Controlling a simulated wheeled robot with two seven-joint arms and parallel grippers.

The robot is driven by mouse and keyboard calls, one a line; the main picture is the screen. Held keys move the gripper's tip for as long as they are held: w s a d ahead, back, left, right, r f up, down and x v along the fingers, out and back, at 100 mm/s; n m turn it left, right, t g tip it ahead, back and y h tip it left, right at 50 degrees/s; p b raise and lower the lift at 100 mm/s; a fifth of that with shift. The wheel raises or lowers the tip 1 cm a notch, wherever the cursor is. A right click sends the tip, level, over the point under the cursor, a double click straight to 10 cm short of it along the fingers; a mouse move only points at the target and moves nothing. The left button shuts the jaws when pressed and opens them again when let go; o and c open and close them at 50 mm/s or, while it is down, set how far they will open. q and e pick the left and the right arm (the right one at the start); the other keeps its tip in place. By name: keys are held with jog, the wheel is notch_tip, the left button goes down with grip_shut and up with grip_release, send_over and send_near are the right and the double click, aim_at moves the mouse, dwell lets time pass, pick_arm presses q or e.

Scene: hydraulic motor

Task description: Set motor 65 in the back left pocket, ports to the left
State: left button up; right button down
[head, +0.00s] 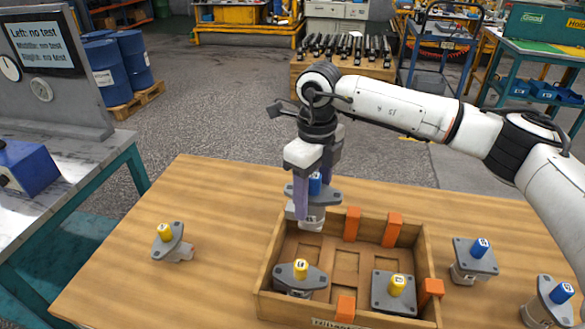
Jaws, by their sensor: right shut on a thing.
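My right gripper (312,192) comes in from the right and is shut on a grey motor with a blue shaft cap (322,193). It holds this motor upright, flange level, over the back left corner of the wooden tray (430,262). The motor's lower body hides part of that corner; whether it touches the tray I cannot tell. Its number and port direction are not readable. In the tray, a motor with a yellow cap (297,280) sits front left and another yellow-capped motor (394,292) sits front right. My left gripper is not in view.
Orange blocks stand at the tray's back (352,224), (392,230), right (431,291) and front (345,308). A yellow-capped motor (172,243) lies tilted on the table at left. Two blue-capped motors (474,260), (549,303) stand right of the tray.

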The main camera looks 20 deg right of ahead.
aim_at(310, 207)
jog(key=shift+w+r, duration=0.15)
jog(key=shift+w, duration=0.35)
jog(key=shift+s+f+b, duration=0.2)
jog(key=shift+f+b, duration=0.1)
jog(key=shift+f, duration=0.25)
jog(key=shift+f+b, duration=1.15)
jog(key=shift+f, duration=0.4)
jog(key=shift+f+b, duration=0.65)
jog(key=shift+f, duration=0.3)
jog(key=shift+f+b, duration=0.7)
jog(key=shift+f, duration=0.35)
notch_tip(310, 207, down, 4)
jog(key=b, duration=0.2)
jog(key=shift+w+b, duration=0.1)
jog(key=shift+b, duration=0.2)
jog(key=shift+f+b, duration=0.35)
jog(key=shift+f, duration=0.15)
